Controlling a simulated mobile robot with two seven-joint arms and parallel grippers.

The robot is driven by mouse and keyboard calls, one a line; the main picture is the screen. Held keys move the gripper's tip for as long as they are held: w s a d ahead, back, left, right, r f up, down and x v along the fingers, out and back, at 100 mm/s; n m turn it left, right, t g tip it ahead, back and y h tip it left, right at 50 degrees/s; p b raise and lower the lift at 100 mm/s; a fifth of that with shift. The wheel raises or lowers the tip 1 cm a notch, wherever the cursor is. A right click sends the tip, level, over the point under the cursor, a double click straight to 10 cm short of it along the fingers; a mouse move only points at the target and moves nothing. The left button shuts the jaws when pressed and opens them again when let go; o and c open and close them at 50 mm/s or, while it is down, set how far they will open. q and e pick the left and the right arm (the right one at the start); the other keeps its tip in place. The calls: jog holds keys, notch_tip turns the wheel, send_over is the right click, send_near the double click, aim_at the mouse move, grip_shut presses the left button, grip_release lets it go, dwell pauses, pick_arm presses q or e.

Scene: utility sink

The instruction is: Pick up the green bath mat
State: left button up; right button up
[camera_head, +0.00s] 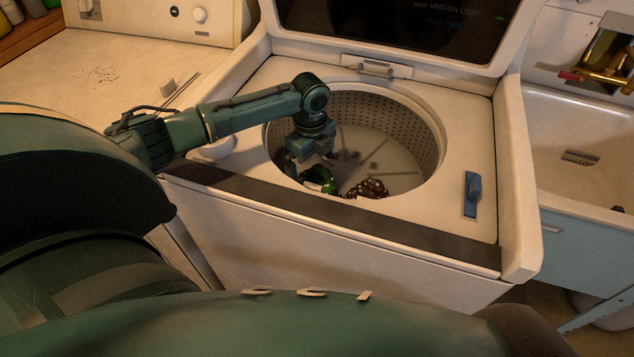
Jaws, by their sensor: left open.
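The green bath mat (329,183) lies low in the front left of the open washer drum, and only a small part of it shows. My left gripper (303,170) reaches down into the drum from the left, just above and beside the mat. It is open; its fingertips are partly hidden by the drum's front rim, and I cannot tell whether they touch the mat. My right gripper is not in view.
A brown spotted cloth (370,188) lies right of the mat in the washer drum (400,125). The raised lid (400,30) stands behind. A blue handle-like item (472,194) is on the washer top. A sink (575,130) stands at right.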

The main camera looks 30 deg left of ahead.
aim_at(315, 180)
pick_arm(q)
jog(key=f, duration=0.2)
jog(key=d+f, duration=0.1)
jog(key=f, duration=0.1)
jog(key=shift+s+d+f, duration=0.1)
jog(key=shift+f, duration=0.6)
jog(key=shift+c, duration=0.6)
